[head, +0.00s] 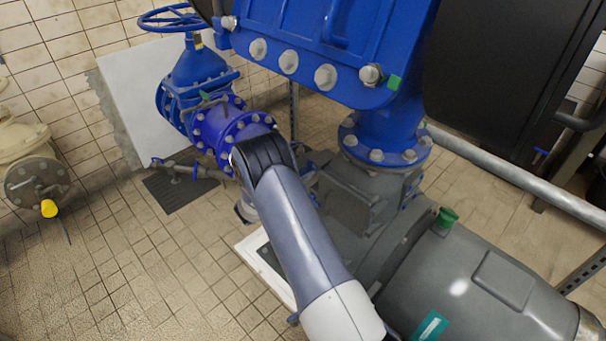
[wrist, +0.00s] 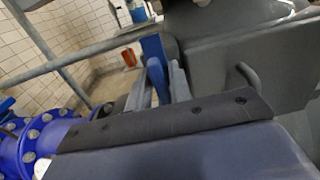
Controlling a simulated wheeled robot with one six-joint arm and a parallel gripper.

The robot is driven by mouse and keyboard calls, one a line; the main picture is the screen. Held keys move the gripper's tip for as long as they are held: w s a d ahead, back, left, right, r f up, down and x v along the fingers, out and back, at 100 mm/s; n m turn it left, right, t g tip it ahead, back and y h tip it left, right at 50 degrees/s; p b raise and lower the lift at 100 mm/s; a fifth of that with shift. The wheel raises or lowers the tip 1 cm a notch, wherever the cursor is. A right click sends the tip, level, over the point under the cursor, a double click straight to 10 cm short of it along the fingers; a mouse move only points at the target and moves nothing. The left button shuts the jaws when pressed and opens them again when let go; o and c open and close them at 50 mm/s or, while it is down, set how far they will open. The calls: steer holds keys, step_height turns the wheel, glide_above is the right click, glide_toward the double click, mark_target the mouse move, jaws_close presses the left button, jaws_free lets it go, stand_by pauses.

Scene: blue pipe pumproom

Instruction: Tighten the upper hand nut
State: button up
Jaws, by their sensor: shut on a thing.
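My gripper shows in the wrist view, with its fingers (wrist: 160,88) rising past the dark edge of my wrist. The fingers are close together on a narrow blue piece (wrist: 153,50) that stands up between them. It fits a wing of the upper hand nut, but only a small part shows. The nut's thread and seat are hidden, so I cannot tell how far it is screwed on. In the head view my arm hides the gripper and the nut.
A blue housing (head: 305,45) stands above a grey motor (head: 480,280) in the head view. A flanged blue pipe (head: 222,125) and a valve with a handwheel (head: 172,18) are behind my arm. A rail (head: 520,182) runs at right. Tiled floor (head: 120,270) is open at left.

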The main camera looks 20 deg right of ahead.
steer(key=shift+f+m+b, duration=0.15)
steer(key=shift+m+b, duration=0.15)
steer(key=shift+b, duration=0.5)
jaws_close()
steer(key=shift+f+m+b, duration=0.1)
steer(key=shift+m+b, duration=0.2)
steer(key=shift+b, duration=0.3)
steer(key=m+b, duration=0.2)
steer(key=b, duration=0.2)
steer(key=shift+s+f, duration=0.1)
steer(key=shift+f, duration=0.1)
steer(key=m+b, duration=0.5)
steer(key=b, duration=0.4)
steer(key=shift+s+f+m+b, duration=0.1)
steer(key=shift+s+m+b, duration=0.05)
steer(key=shift+m+b, duration=0.25)
steer(key=m+b, duration=0.5)
steer(key=b, duration=0.4)
steer(key=shift+d+f, duration=0.1)
steer(key=m+b, duration=0.3)
steer(key=b, duration=0.2)
steer(key=shift+s+r+m, duration=0.1)
steer(key=shift+r+m, duration=0.1)
steer(key=shift+m, duration=0.2)
steer(key=shift+b, duration=0.3)
steer(key=o, duration=0.7)
jaws_free()
steer(key=shift+r, duration=0.1)
